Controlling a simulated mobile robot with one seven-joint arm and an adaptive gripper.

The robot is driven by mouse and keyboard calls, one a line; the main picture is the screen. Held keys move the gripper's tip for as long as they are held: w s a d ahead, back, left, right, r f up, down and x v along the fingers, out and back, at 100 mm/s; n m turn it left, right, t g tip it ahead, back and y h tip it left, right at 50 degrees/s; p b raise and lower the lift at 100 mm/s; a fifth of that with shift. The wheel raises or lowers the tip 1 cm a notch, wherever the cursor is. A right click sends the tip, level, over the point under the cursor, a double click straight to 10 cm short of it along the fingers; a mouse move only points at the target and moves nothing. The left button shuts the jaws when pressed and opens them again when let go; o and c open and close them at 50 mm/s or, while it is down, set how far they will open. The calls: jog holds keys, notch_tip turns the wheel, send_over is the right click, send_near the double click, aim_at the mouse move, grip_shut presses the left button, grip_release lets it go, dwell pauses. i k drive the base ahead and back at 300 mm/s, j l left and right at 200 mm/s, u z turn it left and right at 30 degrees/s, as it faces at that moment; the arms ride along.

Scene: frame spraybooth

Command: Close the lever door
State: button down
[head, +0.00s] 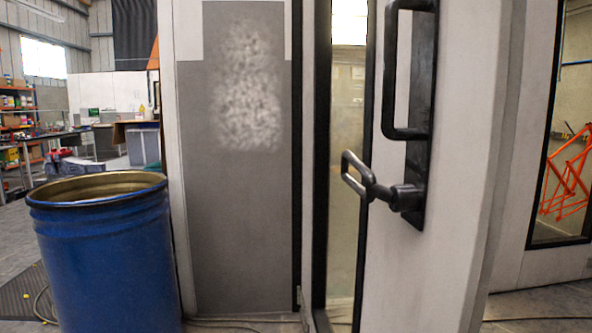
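The lever door (455,150) is a white panel with a black-edged glass pane, and it stands ajar, angled toward me at the right of the head view. A black lever handle (402,197) sticks out from a dark backing plate, and its looped end (356,176) points left. A fixed black pull handle (392,75) is mounted above it. The black-edged frame (297,150) stands to the left of the door's glass edge. Whether any latch is engaged is not visible. My gripper is not in the head view.
A blue open drum (105,255) stands at the left, near the grey wall panel (225,220). A hose lies on the floor (240,325) beside it. Workbenches and shelves stand far left. A window at the right shows an orange bicycle frame (567,180).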

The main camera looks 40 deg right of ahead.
aim_at(443, 78)
jog(key=i+z, duration=0.2)
jog(key=z, duration=0.2)
jog(key=i+j+z, duration=0.1)
jog(key=z, duration=0.3)
jog(key=i+j+z, duration=0.15)
jog(key=i+z, duration=0.25)
jog(key=j+z, duration=0.2)
jog(key=z, duration=0.2)
jog(key=k+l+u, duration=0.45)
